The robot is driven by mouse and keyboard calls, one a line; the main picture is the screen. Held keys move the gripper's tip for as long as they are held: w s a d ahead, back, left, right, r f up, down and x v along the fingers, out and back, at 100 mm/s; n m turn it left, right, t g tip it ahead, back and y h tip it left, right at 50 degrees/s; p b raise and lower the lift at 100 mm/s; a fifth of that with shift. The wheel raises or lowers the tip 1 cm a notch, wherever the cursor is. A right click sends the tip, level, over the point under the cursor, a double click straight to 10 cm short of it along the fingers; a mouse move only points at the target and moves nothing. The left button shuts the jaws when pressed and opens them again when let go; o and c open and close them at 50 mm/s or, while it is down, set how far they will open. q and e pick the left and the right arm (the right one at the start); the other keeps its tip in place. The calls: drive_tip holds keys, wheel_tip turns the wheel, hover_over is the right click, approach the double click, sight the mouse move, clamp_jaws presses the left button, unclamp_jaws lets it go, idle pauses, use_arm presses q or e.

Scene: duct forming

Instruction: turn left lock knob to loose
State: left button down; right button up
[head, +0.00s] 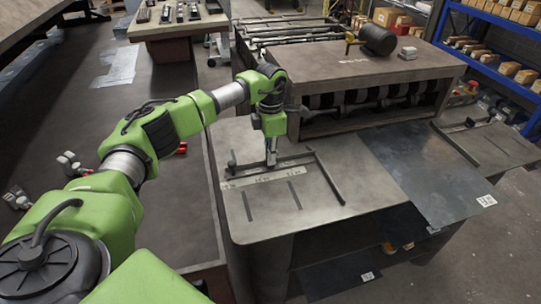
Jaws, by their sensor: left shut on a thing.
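My left gripper (271,158) points straight down over the machine's side table (345,168), at the guide bar (290,163) that lies near a printed scale (262,180). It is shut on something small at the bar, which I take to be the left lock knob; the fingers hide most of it. A dark knob (232,166) stands at the left end of the bar, apart from the gripper. Whether the held knob is tight or loose cannot be seen. My right gripper is not in view.
The forming machine (370,75) with its row of rollers stands just behind the gripper. A dark metal sheet (440,185) lies to the right. A bench (75,95) is at the left, and blue shelves (490,40) with boxes are at the back right.

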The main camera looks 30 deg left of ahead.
use_arm(q)
drive_tip(key=shift+r, duration=0.1)
drive_tip(key=c, duration=2.2)
unclamp_jaws()
wheel_tip(320, 180, up, 12)
drive_tip(key=shift+f, duration=0.1)
